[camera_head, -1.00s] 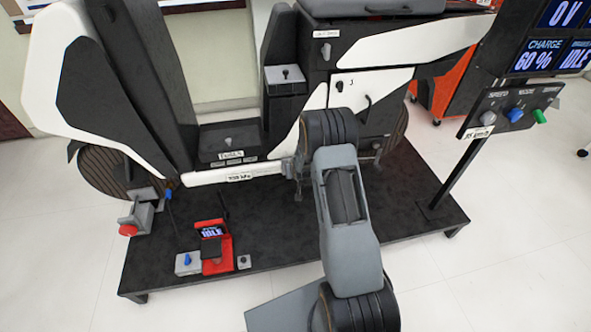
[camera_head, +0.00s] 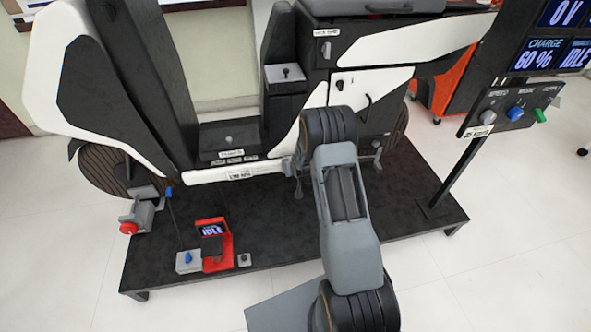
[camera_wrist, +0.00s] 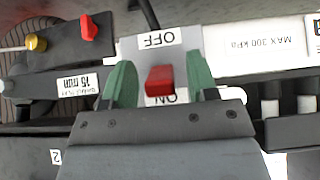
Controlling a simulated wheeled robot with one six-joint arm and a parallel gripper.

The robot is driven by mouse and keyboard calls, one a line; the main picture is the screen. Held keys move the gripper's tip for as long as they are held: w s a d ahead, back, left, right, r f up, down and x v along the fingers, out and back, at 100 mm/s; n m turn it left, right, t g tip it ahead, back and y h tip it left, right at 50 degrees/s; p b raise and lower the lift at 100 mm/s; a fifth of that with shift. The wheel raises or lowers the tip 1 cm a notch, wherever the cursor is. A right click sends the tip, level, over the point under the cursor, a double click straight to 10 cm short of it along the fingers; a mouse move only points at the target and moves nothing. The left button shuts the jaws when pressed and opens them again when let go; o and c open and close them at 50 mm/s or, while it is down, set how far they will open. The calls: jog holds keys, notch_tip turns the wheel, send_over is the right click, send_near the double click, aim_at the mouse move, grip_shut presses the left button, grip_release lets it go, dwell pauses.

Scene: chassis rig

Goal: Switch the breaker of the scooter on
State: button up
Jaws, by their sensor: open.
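The scooter (camera_head: 235,174), white and black, stands on a dark platform in the head view. Its breaker shows in the wrist view as a red toggle (camera_wrist: 159,80) on a light grey plate (camera_wrist: 129,48). In that view, an OFF label (camera_wrist: 156,39) is above the toggle and an ON label (camera_wrist: 167,97) is just below it, both upside down. My gripper (camera_wrist: 160,70) is open, with one green finger on each side of the toggle. Gaps show between the fingers and the toggle. In the head view my arm hides the gripper and breaker.
The platform (camera_head: 290,225) carries a red stand (camera_head: 216,262) with a small screen at the front left. A control post (camera_head: 485,112) with knobs stands at right. In the wrist view, a red knob (camera_wrist: 88,28) and yellow knob (camera_wrist: 37,43) are at upper left.

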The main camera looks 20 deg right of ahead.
jog(key=p+v, duration=0.4)
jog(key=v, duration=0.9)
jog(key=shift+s+a+r, duration=0.15)
jog(key=shift+s+r, duration=0.1)
jog(key=shift+s, duration=0.05)
jog(key=shift+r, duration=0.15)
jog(key=s+a+r+g+p, duration=0.15)
jog(key=r+p, duration=0.25)
jog(key=r, duration=0.5)
jog(key=s+a+r+t+p, duration=0.1)
jog(key=a+r+p, duration=0.1)
jog(key=r+p, duration=0.45)
jog(key=s+a+r+g+p, duration=0.1)
jog(key=s+r+p, duration=0.4)
jog(key=r, duration=0.5)
jog(key=s+a+r+n+g+y+p, duration=0.1)
jog(key=s+a+r+p, duration=0.3)
jog(key=s+r, duration=0.4)
jog(key=s+a+r+n+g+p, duration=0.1)
jog(key=s+r+p, duration=0.4)
jog(key=r, duration=0.7)
jog(key=shift+s+a+r+p, duration=0.25)
jog(key=shift+s+a+p, duration=0.1)
jog(key=shift+s+a, duration=0.35)
jog(key=shift+w+g, duration=0.1)
jog(key=shift+g, duration=0.15)
